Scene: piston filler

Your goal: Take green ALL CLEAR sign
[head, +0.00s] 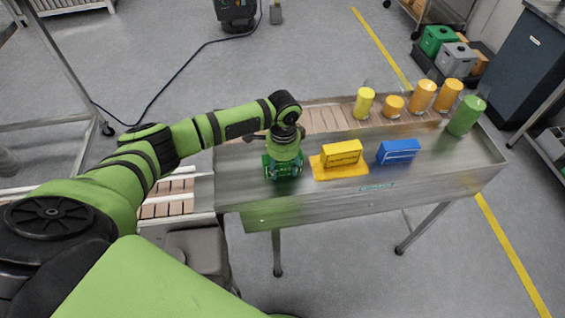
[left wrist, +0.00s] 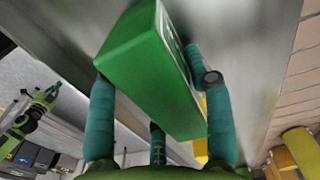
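The green ALL CLEAR sign (head: 284,168) is at the left end of the metal table, under my left gripper (head: 284,152), which partly hides it. In the left wrist view the sign (left wrist: 155,70) is a green block lying slantwise between the teal fingers of my left gripper (left wrist: 155,85). The fingers are spread wide, on both sides of the block, with a gap showing beside the left finger. Whether any fingertip touches the block is hard to tell. The sign's lettering is not readable. My right gripper is not in view.
On the metal table (head: 300,205), a yellow sign (head: 342,153) stands on an orange-yellow base close right of the green one, with a blue sign (head: 398,151) beyond. Yellow and orange cylinders (head: 421,97) and a green cylinder (head: 466,116) stand toward the back right.

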